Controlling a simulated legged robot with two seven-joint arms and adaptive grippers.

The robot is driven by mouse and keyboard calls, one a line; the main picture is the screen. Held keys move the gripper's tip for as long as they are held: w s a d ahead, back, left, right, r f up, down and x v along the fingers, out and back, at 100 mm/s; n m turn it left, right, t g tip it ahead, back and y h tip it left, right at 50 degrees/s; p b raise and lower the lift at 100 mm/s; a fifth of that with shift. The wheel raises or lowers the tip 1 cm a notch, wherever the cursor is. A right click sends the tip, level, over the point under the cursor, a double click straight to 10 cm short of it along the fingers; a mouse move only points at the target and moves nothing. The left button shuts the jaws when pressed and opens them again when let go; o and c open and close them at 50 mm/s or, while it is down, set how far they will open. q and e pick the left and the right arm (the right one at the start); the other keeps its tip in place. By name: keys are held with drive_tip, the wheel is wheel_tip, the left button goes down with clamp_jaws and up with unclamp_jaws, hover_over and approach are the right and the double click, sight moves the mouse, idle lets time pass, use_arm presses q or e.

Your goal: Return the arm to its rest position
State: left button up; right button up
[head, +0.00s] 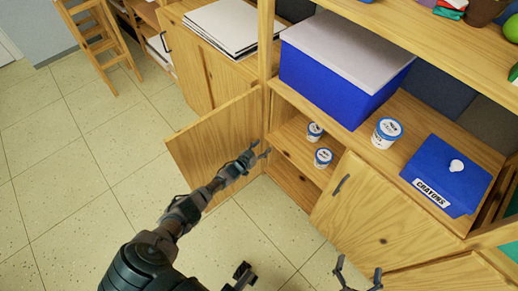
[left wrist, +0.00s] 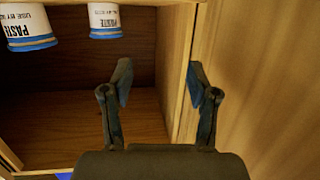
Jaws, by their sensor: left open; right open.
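My left gripper (head: 257,157) is open and empty at the opening of a wooden cabinet, beside its open left door (head: 205,140). In the left wrist view the open fingers (left wrist: 160,80) have nothing between them and point toward the cabinet's side wall and inside. Two white and blue paste tubs stand on the cabinet's shelf, one further back (head: 315,131) and one nearer (head: 323,157), apart from the gripper. They also show at the top of the left wrist view (left wrist: 30,25). My right gripper (head: 359,265) is open and empty at the bottom edge, partly cut off.
On the counter are a blue bin with a grey lid (head: 325,80), a white tub (head: 386,133) and a blue crayons box (head: 445,175). A wooden stool (head: 100,35) stands far left. The tiled floor (head: 90,160) at left is clear.

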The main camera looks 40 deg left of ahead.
use_arm(q)
drive_tip(key=shift+s, duration=0.35)
use_arm(e)
drive_tip(key=shift+s+d+f+g, duration=0.1)
drive_tip(key=shift+f+g, duration=0.3)
drive_tip(key=shift+f, duration=0.15)
